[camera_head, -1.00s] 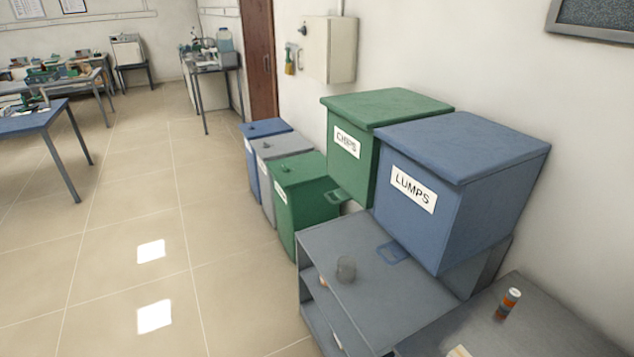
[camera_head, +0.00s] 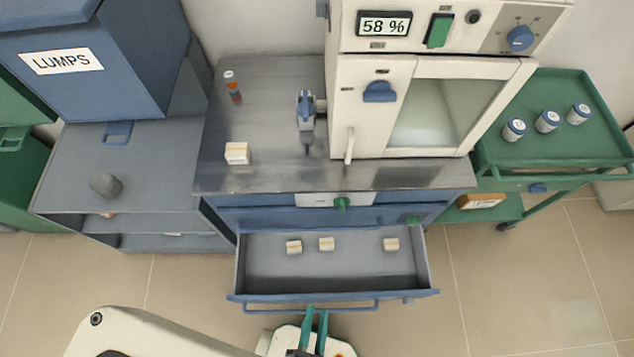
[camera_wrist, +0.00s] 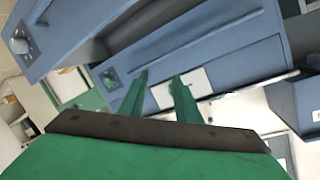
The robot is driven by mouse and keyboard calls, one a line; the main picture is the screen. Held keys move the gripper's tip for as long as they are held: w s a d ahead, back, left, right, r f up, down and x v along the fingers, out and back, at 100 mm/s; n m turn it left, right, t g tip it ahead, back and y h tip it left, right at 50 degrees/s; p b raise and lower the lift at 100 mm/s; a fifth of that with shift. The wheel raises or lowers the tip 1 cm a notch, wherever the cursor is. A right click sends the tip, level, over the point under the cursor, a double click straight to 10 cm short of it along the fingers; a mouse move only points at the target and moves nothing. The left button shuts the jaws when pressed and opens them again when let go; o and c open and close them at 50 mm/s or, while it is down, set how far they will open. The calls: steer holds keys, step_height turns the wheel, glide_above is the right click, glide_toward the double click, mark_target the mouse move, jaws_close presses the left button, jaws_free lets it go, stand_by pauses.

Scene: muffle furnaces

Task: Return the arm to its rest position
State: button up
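My arm (camera_head: 150,335) reaches in from the lower left of the head view. My gripper (camera_head: 316,315) is at the bottom centre, in front of the pulled-out drawer. Its two green fingers are apart with nothing between them. They also show with a gap in the wrist view (camera_wrist: 160,78), against blue furniture fronts. In the head view the fingertips lie close to the drawer handle (camera_head: 275,308); I cannot tell whether they touch it.
The open blue drawer (camera_head: 290,275) holds several small pale blocks. Above it the metal bench (camera_head: 275,175) carries a white furnace (camera_head: 350,120) reading 58 %. A green trolley (camera_head: 545,155) with jars stands right; the LUMPS bin (camera_head: 120,85) stands left. Floor shows on both sides.

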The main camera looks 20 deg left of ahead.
steer(key=w+d+r+n+h, duration=0.1)
steer(key=w+r+n, duration=0.1)
steer(key=r, duration=1)
steer(key=w+d+r+n, duration=0.1)
steer(key=w+r+n, duration=0.2)
steer(key=r, duration=1)
steer(key=shift+w+d+n+h, duration=0.15)
steer(key=shift+w+n+h, duration=0.15)
steer(key=shift+h, duration=0.1)
